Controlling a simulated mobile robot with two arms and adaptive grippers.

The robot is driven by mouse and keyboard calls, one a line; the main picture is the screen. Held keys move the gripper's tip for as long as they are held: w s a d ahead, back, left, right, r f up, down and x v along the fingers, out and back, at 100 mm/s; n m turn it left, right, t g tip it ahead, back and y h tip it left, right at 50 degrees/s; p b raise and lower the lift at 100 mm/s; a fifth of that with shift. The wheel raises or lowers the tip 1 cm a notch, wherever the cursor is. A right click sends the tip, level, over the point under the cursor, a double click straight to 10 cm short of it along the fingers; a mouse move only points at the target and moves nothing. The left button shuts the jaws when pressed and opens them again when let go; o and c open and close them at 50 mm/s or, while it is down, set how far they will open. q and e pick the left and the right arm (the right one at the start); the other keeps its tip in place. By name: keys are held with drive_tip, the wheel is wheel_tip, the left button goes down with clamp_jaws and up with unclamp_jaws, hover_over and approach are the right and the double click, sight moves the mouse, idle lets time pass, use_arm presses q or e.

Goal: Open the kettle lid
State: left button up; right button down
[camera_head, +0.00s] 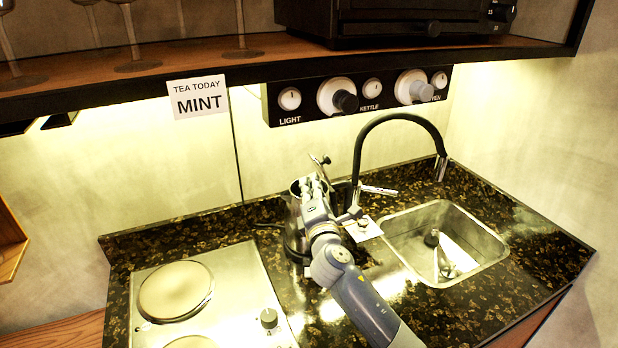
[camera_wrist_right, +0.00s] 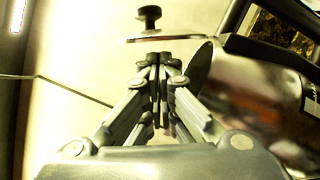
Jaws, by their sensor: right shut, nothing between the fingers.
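The kettle (camera_head: 292,238) stands on the dark counter left of the sink, mostly hidden behind my right arm. Its shiny metal body (camera_wrist_right: 262,92) fills the right of the wrist view, with a dark opening at its near end. The lid (camera_head: 319,166) stands raised and tilted up from the kettle top. In the wrist view the lid (camera_wrist_right: 165,39) shows edge-on with its black knob, just beyond my fingertips. My right gripper (camera_head: 312,182) is shut and empty over the kettle top, and its closed fingers show in the wrist view (camera_wrist_right: 159,62). I cannot tell whether they touch the lid. My left gripper is not in view.
A hob (camera_head: 235,290) lies at the left. A knob panel (camera_head: 315,99) and a shelf with glasses hang above. A small white card (camera_head: 366,229) lies beside my arm.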

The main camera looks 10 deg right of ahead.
drive_tip(key=shift+w+r, duration=0.1)
drive_tip(key=shift+w, duration=1)
drive_tip(key=m+p, duration=0.1)
drive_tip(key=d+r+m+p, duration=0.1)
drive_tip(key=m, duration=0.1)
drive_tip(key=shift+r+g, duration=0.2)
drive_tip(key=shift+g, duration=0.1)
